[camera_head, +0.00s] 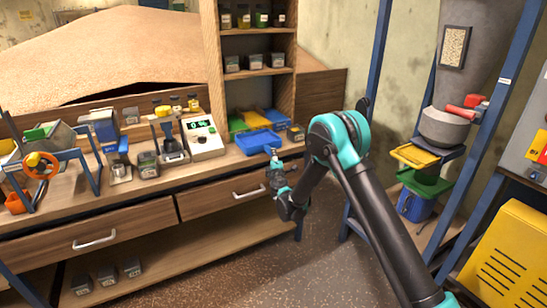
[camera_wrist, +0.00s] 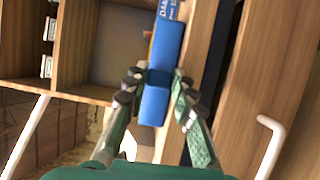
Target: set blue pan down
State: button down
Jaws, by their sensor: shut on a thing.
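The blue pan (camera_head: 257,142) is at the front right of the wooden bench, with my gripper (camera_head: 271,153) at its near right edge. In the head view it looks level and low over the bench top; I cannot tell whether its underside touches. In the wrist view my gripper (camera_wrist: 158,77) is shut on the blue pan (camera_wrist: 154,107), whose blue edge passes between the two fingers. Most of the pan's inside is hidden in that view.
Behind the pan lie a green tray (camera_head: 237,124), another blue tray (camera_head: 254,120) and a yellow tray (camera_head: 277,116). A small dark container (camera_head: 295,133) stands right of it. A scale (camera_head: 203,138) stands to its left. A shelf (camera_head: 208,50) rises behind.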

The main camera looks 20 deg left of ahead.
jog(key=c, duration=1.3)
grip_release()
jog(key=shift+o, duration=0.2)
jog(key=shift+s, duration=0.1)
